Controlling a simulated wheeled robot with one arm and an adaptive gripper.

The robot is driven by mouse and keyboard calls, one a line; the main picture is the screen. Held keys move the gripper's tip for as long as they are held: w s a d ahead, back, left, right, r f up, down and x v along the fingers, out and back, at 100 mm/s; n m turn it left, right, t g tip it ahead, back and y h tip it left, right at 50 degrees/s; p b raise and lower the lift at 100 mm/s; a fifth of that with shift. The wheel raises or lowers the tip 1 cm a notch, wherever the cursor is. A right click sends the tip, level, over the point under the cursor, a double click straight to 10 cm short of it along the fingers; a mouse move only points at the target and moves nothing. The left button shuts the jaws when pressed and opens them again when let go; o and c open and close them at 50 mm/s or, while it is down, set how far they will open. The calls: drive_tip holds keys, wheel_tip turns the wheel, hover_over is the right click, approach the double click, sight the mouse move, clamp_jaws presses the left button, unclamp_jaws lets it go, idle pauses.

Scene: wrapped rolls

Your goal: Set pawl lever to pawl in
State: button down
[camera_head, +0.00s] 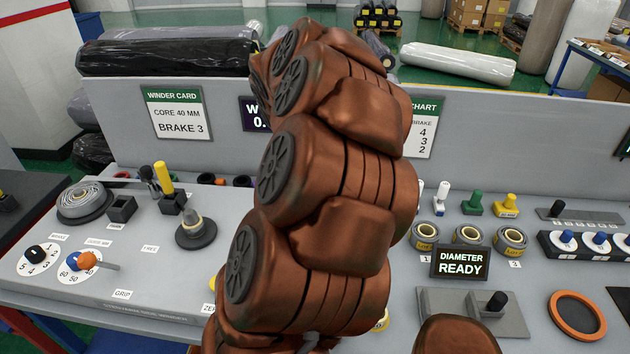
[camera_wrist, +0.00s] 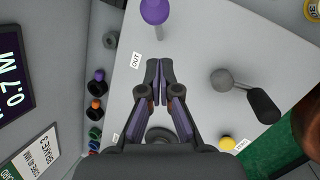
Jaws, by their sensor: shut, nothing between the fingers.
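In the wrist view, a lever with a purple ball knob (camera_wrist: 154,12) and a short grey stem stands at the top edge. It looks like the pawl lever. A label reading OUT (camera_wrist: 135,60) lies just below and left of it. A smaller label (camera_wrist: 116,137) at lower left is too small to read. My gripper (camera_wrist: 158,75) is shut and empty, its fingertips below the purple knob and apart from it, beside the OUT label. In the head view my brown arm hides the middle of the bench, and neither the gripper nor this lever shows there.
A crank with a black handle (camera_wrist: 263,105) stands right of the fingers. A yellow button (camera_wrist: 227,143) is at lower right. The bench (camera_head: 140,275) also carries dials, an orange-knobbed lever (camera_head: 86,260), tape rolls (camera_head: 467,236) and a DIAMETER READY display (camera_head: 460,263).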

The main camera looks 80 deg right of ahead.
drive_tip(key=b+v, duration=0.1)
drive_tip(key=v, duration=0.6)
drive_tip(key=shift+s+r+b, duration=0.35)
drive_tip(key=shift+s+r, duration=0.05)
drive_tip(key=w+a+f+t+y, duration=0.1)
drive_tip(key=w+a+f, duration=0.1)
drive_tip(key=w+a, duration=0.7)
drive_tip(key=w+a+f+y, duration=0.15)
drive_tip(key=w+a, duration=0.45)
drive_tip(key=a, duration=0.7)
drive_tip(key=s+a+f+m, duration=0.2)
drive_tip(key=s+a+f, duration=0.2)
drive_tip(key=a, duration=0.7)
drive_tip(key=s+a+f+m+g+y, duration=0.1)
drive_tip(key=s+a+f+m, duration=0.2)
drive_tip(key=a, duration=0.8)
drive_tip(key=shift+s+f+m+g, duration=0.3)
drive_tip(key=shift+s+f, duration=0.15)
drive_tip(key=shift+f, duration=0.45)
